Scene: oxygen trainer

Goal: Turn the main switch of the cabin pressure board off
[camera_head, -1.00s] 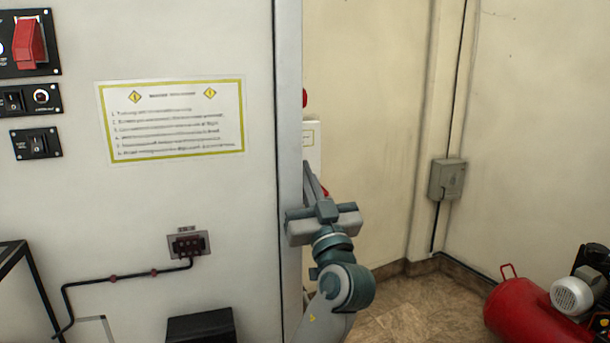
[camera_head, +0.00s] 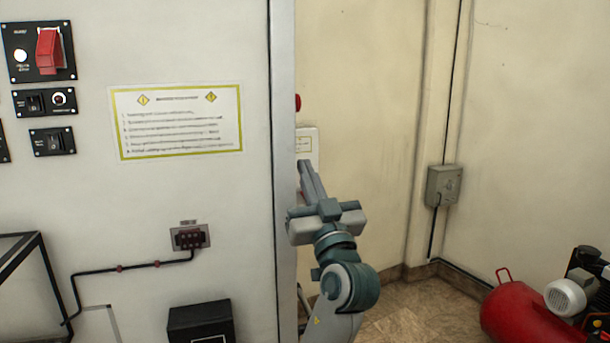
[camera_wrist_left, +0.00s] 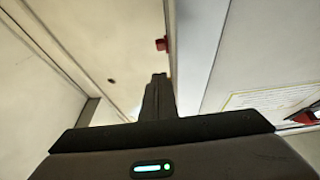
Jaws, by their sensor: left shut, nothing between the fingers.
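The board is a pale upright panel (camera_head: 190,50). A red switch (camera_head: 50,50) on a black plate sits at its upper left, with smaller black switch plates (camera_head: 45,102) below. Labels are too small to read, so I cannot tell which is the main switch. My left gripper (camera_head: 307,165) is shut and empty beside the panel's right edge, well right of these switches. In the left wrist view its closed fingers (camera_wrist_left: 158,82) point up along the panel edge, below a small red part (camera_wrist_left: 161,44). The right gripper is out of view.
A framed notice (camera_head: 180,120) is on the panel. A white box (camera_head: 307,145) and a red knob (camera_head: 298,102) show partly behind the panel's edge. A grey wall box (camera_head: 444,185) and a red compressor (camera_head: 520,312) stand right. Floor between is clear.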

